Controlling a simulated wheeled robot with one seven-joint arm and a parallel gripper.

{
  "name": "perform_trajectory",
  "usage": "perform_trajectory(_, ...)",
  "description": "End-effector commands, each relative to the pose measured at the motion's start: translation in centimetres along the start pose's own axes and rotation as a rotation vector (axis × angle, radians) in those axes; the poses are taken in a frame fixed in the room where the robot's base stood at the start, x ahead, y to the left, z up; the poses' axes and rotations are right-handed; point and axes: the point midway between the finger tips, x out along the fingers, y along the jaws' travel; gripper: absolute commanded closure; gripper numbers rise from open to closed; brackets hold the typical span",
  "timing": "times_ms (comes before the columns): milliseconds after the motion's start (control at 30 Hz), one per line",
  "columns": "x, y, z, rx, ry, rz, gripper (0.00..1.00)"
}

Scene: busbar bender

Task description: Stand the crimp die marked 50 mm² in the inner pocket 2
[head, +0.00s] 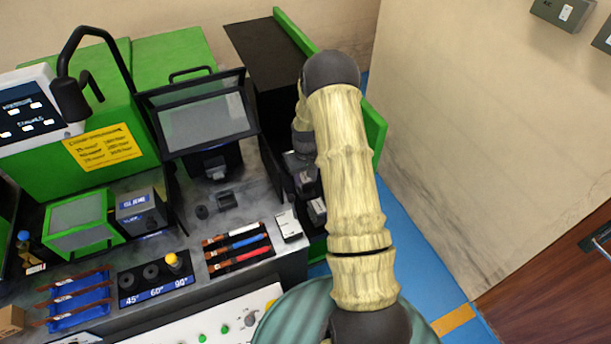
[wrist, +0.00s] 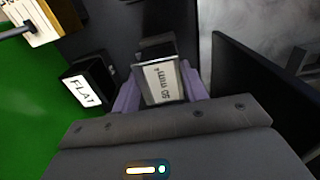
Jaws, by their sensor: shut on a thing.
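My gripper (wrist: 160,92) is shut on a dark die with a pale label (wrist: 163,80), held between the two purple fingers in the wrist view. The label is turned nearly upside down and seems to read 50 mm², though the small print is hard to read. In the head view my gripper (head: 302,160) is low at the machine's right side, partly behind my arm. The held die cannot be made out clearly there. The inner pocket 2 cannot be picked out in either view, so I cannot tell whether the die touches anything beneath it.
A dark block marked FLAT (wrist: 87,88) stands left of the held die. A dark panel (wrist: 262,90) rises close on the right. In the head view a tilted clear guard (head: 205,115) stands left of my gripper, and a green side panel (head: 373,125) lies beyond my arm.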

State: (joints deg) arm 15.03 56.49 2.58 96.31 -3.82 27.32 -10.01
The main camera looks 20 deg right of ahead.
Motion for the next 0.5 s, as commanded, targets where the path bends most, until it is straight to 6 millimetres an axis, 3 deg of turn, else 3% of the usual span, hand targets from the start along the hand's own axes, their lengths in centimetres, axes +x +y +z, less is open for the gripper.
perform_trajectory(500, 1.04, 0.02, -0.05, 0.0, 0.001, 0.0, 0.84)
